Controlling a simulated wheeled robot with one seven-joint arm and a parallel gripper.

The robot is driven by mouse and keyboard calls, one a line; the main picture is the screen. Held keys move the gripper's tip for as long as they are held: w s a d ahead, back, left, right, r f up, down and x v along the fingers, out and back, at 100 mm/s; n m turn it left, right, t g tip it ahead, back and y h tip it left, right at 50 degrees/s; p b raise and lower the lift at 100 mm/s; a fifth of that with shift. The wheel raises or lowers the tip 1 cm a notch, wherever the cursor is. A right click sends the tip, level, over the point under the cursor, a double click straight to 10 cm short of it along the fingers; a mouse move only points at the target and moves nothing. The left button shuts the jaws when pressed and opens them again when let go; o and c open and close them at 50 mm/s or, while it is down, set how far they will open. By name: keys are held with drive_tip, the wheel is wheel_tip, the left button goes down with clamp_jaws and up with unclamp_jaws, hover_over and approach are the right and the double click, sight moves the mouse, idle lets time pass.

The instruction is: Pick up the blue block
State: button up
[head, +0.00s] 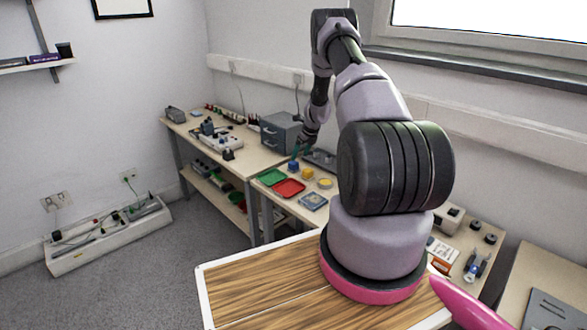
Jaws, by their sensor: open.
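The blue block (293,165) is small in the head view. It sits on the workbench behind the red tray (289,188) and the green tray (271,177). My gripper (298,152) is open, fingers down, just above the blue block in the picture. The fingers are tiny at this distance, so I cannot tell whether they touch the block or how high above it they are.
A yellow block (308,173) lies right of the blue block, with a yellow round dish (325,183) beyond it. A grey drawer cabinet (281,133) stands behind. A blue-grey flat item (313,202) lies at the bench's front.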

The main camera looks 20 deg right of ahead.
sight(296, 164)
drive_tip(key=shift+x, duration=1)
drive_tip(key=x, duration=0.4)
drive_tip(key=shift+s+a+f, duration=0.15)
drive_tip(key=shift+a, duration=0.1)
drive_tip(key=shift+w+f, duration=0.25)
drive_tip(key=shift+f, duration=0.3)
clamp_jaws()
wheel_tip(296, 164, up, 10)
drive_tip(key=shift+r, duration=0.1)
